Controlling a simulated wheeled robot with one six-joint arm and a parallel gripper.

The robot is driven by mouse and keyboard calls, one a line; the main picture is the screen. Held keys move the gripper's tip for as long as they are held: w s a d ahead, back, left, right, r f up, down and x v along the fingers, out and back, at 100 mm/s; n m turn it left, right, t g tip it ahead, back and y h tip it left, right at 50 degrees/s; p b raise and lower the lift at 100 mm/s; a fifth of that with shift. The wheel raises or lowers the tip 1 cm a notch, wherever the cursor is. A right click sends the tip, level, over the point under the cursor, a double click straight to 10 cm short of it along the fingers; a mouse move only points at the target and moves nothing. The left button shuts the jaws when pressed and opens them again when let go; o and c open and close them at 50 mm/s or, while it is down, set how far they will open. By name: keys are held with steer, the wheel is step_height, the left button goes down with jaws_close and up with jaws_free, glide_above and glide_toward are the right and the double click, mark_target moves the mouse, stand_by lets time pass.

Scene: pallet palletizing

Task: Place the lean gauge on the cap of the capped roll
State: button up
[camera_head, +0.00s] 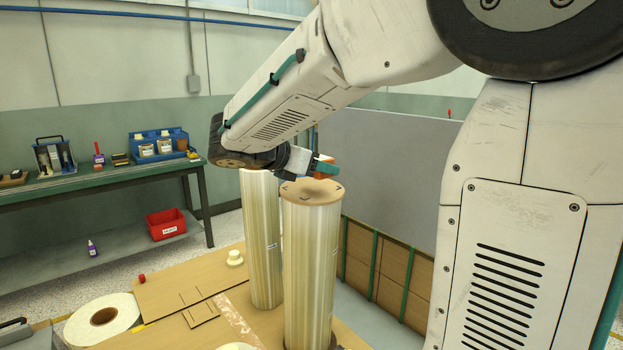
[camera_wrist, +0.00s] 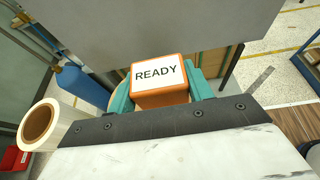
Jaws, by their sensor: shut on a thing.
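The capped roll (camera_head: 312,265) is a tall, pale wrapped roll standing upright, with a round brown cap (camera_head: 310,191) bearing dark marks on top. My gripper (camera_head: 325,166) is just above the cap's far right part, its teal fingers shut on the lean gauge (camera_head: 329,171). In the wrist view the gauge (camera_wrist: 160,82) is an orange block with a white READY label, clasped between both teal fingers (camera_wrist: 160,90). A tan sliver, seemingly the cap (camera_wrist: 117,88), shows beside the left finger. I cannot tell whether the gauge touches the cap.
A second tall roll (camera_head: 262,240) stands close behind on the left, its top partly hidden by my arm. A grey panel (camera_head: 390,170) stands behind. A green workbench (camera_head: 110,178) and red bin (camera_head: 166,224) are farther left.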

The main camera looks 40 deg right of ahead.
mark_target(312, 188)
steer(key=w, duration=0.1)
steer(key=w+d, duration=0.1)
steer(key=w, duration=0.1)
steer(key=shift+f, duration=1.9)
steer(key=shift+f, duration=0.1)
steer(key=o, duration=1)
